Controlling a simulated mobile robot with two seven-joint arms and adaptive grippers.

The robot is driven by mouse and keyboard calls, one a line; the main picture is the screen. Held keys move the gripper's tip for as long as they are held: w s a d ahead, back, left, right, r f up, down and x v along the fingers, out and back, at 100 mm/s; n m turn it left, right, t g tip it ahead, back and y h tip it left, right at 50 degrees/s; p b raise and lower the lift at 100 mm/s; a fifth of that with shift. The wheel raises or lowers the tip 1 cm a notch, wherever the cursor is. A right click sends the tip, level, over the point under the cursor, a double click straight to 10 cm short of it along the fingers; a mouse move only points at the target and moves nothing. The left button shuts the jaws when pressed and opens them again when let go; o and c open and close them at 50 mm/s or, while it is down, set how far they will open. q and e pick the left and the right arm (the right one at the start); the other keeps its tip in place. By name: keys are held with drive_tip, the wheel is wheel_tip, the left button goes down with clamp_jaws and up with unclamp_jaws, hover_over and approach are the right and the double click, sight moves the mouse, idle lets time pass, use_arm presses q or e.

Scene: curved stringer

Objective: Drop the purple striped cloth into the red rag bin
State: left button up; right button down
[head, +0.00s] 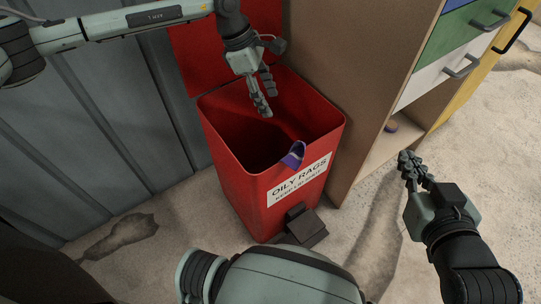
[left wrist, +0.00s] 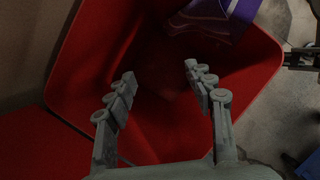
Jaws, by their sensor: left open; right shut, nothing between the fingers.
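The red rag bin (head: 240,190) stands open on the floor, with an "OILY RAGS" label on its front. The purple striped cloth (head: 293,155) lies at the bin's front rim, near the label; part of it shows at the top of the left wrist view (left wrist: 240,12). How much of it hangs inside is hard to see. My left gripper (head: 265,98) is over the bin opening, behind the cloth and apart from it. Its fingers are spread and empty in the left wrist view (left wrist: 158,75). My right gripper (head: 411,165) is shut and empty, right of the bin.
The bin's raised red lid (head: 188,50) stands behind the opening. A black pedal (head: 305,227) sits at the bin's front foot. A brown cabinet (head: 368,70) with coloured drawers stands close on the right. A small round object (head: 391,127) lies in its lower opening. Grey panels are on the left.

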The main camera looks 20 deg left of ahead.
use_arm(q)
drive_tip(key=o, duration=0.6)
drive_tip(key=shift+r, duration=0.1)
drive_tip(key=r+y+p, duration=0.1)
drive_tip(key=r+p, duration=0.1)
drive_tip(key=a+r+y+p, duration=0.1)
drive_tip(key=r+p, duration=0.2)
drive_tip(key=shift+a+r, duration=0.1)
drive_tip(key=shift+r, duration=0.25)
drive_tip(key=r, duration=0.4)
drive_tip(key=a+r, duration=0.1)
drive_tip(key=r, duration=0.7)
drive_tip(key=shift+s+a, duration=0.2)
drive_tip(key=shift+a, duration=0.2)
drive_tip(key=shift+f, duration=0.1)
